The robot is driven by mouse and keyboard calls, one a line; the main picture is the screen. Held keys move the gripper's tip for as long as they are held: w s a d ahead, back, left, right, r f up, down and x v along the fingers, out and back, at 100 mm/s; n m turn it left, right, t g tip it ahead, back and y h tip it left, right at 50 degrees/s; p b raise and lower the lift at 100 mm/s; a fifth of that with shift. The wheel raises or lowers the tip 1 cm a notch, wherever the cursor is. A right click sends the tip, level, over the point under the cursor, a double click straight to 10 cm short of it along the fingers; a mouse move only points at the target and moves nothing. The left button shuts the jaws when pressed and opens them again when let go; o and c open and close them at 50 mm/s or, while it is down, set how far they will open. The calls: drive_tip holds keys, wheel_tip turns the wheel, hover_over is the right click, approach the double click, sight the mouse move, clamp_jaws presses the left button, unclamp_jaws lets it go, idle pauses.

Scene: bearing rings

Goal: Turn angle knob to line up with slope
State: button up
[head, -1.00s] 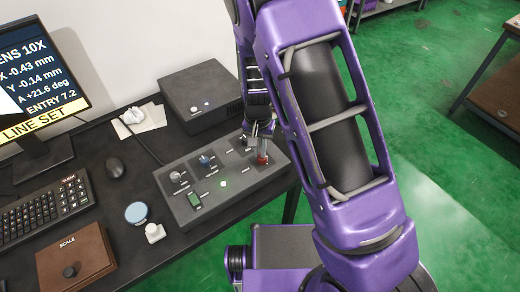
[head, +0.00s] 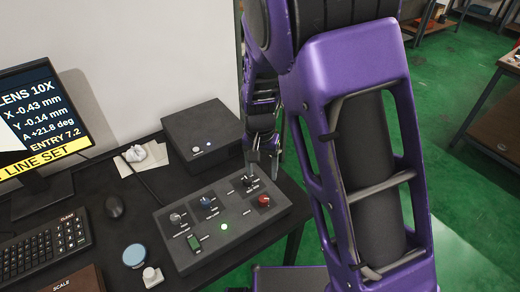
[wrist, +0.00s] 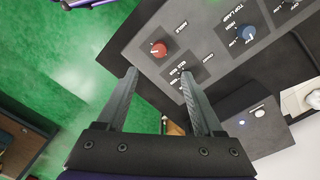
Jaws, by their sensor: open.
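The red angle knob (head: 264,200) stands on the grey control box (head: 180,256) at its right end. In the wrist view the red knob (wrist: 159,49) sits beyond my fingertips, with the label ANGLE beside it. My gripper (head: 263,170) is open and empty, back from the red knob and apart from it. In the wrist view the right fingertip of my gripper (wrist: 158,74) is close to a black knob (wrist: 182,70); I cannot tell if they touch. The monitor (head: 40,115) reads A +21.8 deg and LINE SET. The slope is hardly visible at the screen's cut-off edge.
The box also bears a blue knob (head: 206,201), a grey knob (head: 176,218), a green switch (head: 194,243) and a lit green button (head: 224,227). A dark unit (head: 202,132) stands behind.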

wheel_tip(320, 180, up, 7)
drive_tip(key=shift+a, duration=0.25)
